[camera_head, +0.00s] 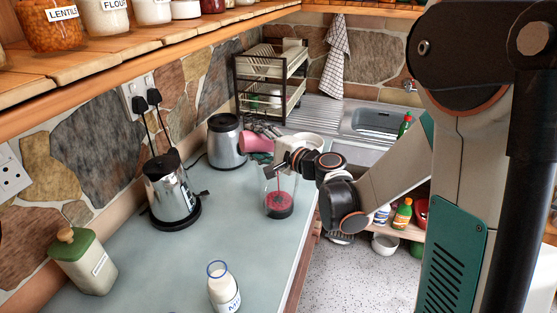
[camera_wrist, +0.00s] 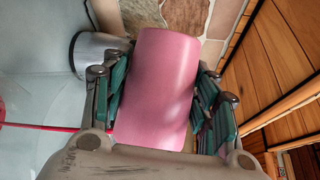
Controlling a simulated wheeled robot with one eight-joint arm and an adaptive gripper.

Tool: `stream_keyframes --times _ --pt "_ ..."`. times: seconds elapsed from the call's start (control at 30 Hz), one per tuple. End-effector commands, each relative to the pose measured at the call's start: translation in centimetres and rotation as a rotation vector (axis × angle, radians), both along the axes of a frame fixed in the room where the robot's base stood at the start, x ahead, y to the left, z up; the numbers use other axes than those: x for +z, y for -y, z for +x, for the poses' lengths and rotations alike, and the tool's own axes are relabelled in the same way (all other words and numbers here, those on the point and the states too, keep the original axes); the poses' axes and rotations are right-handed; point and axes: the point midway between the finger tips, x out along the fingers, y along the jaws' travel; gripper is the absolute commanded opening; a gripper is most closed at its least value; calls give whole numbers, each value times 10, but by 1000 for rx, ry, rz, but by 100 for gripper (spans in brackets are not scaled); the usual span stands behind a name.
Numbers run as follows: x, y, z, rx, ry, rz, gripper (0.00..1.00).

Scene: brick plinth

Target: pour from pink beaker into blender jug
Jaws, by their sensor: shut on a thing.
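The pink beaker (camera_head: 258,142) is tipped onto its side above the counter in the head view. It fills the middle of the wrist view (camera_wrist: 158,85). My gripper (camera_head: 274,158) is shut on it, with green-padded fingers on both sides of it in the wrist view. The clear blender jug (camera_head: 266,186) stands upright on the counter below. A thin red stream (camera_head: 279,183) falls into the jug, where dark red liquid (camera_head: 280,207) lies at the bottom. The stream also shows at the left of the wrist view (camera_wrist: 40,127). The beaker's mouth is hidden.
A steel kettle (camera_head: 172,190) and a steel toaster-like appliance (camera_head: 225,142) stand left of the jug. A milk bottle (camera_head: 222,288) and a green-lidded canister (camera_head: 83,262) are nearer. A dish rack (camera_head: 268,82) and sink (camera_head: 377,121) are behind. The counter's right edge is close.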

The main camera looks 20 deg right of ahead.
Motion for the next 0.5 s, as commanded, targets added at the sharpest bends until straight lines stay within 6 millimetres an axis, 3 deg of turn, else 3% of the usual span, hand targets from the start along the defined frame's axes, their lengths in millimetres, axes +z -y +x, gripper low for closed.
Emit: stream_keyframes --times 0.5 --pt "-4 2 0 0 -7 54 27"
